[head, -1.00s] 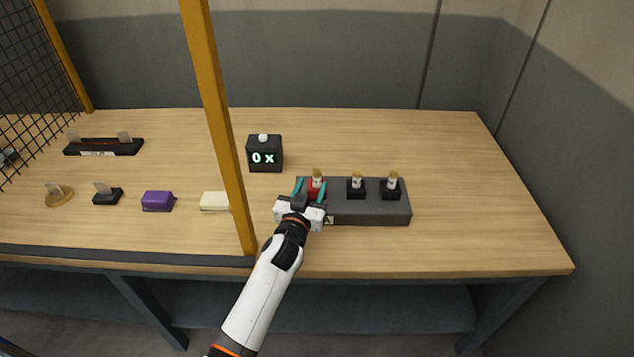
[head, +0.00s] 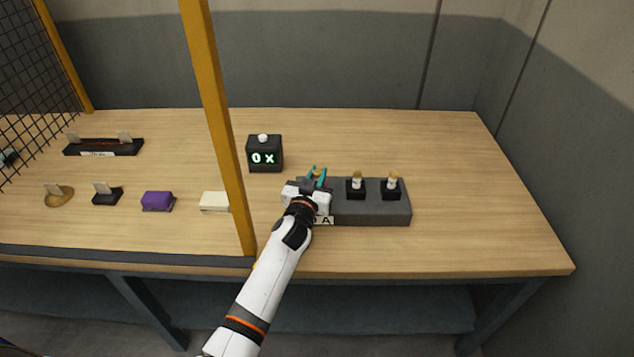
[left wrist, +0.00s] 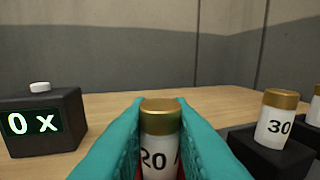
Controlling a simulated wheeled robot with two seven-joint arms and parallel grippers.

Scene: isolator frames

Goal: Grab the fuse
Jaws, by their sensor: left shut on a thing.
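In the left wrist view a white fuse with a gold cap (left wrist: 160,145) stands upright between the teal fingers of my left gripper (left wrist: 160,130), which are shut on it. The lettering on it is partly covered by the fingers. In the head view my left gripper (head: 317,178) is at the left end of a dark grey block (head: 370,215), and only the gold tip of this fuse shows. Two more fuses stand in black sockets on the block, the middle one (head: 357,181) and the right one (head: 392,182). The middle one reads 30 in the left wrist view (left wrist: 277,120). My right gripper is out of view.
A black box (head: 264,155) with a white button and a "0 x" display stands behind the gripper. A yellow post (head: 218,125) rises left of my arm. Beyond it are a purple block (head: 157,201) and several small parts. The table's right side is clear.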

